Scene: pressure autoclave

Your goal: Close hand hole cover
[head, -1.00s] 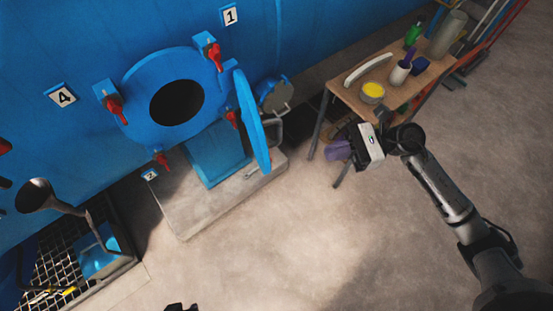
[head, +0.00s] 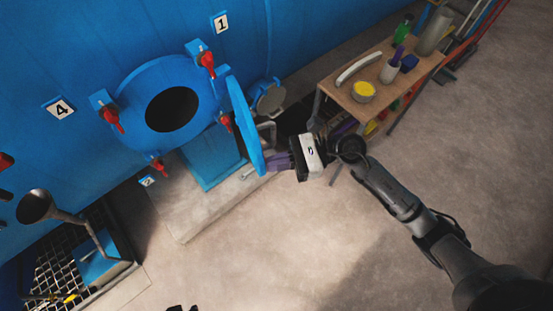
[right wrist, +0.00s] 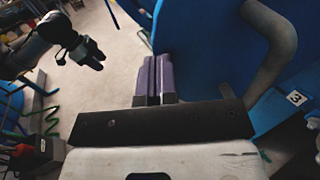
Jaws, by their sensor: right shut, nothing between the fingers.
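The hand hole cover (head: 244,122) is a blue disc swung open on the right side of the blue flanged opening (head: 129,87), standing edge-on to the head camera. The dark round hole (head: 172,109) is uncovered. My right gripper (head: 270,163) is shut and empty, its purple fingers beside the lower outer side of the cover. In the right wrist view the fingers (right wrist: 152,80) point at the blue cover (right wrist: 205,45); I cannot tell whether they touch. My left gripper (right wrist: 97,58) shows small and dark in the right wrist view; its jaw state is unclear.
Red clamp handles (head: 112,117) surround the flange. A grey curved handle (right wrist: 278,55) shows near the cover. A wooden table (head: 395,92) with bottles and a yellow-filled bowl (head: 363,91) stands at right. A funnel (head: 35,205) stands at left. The floor in front is clear.

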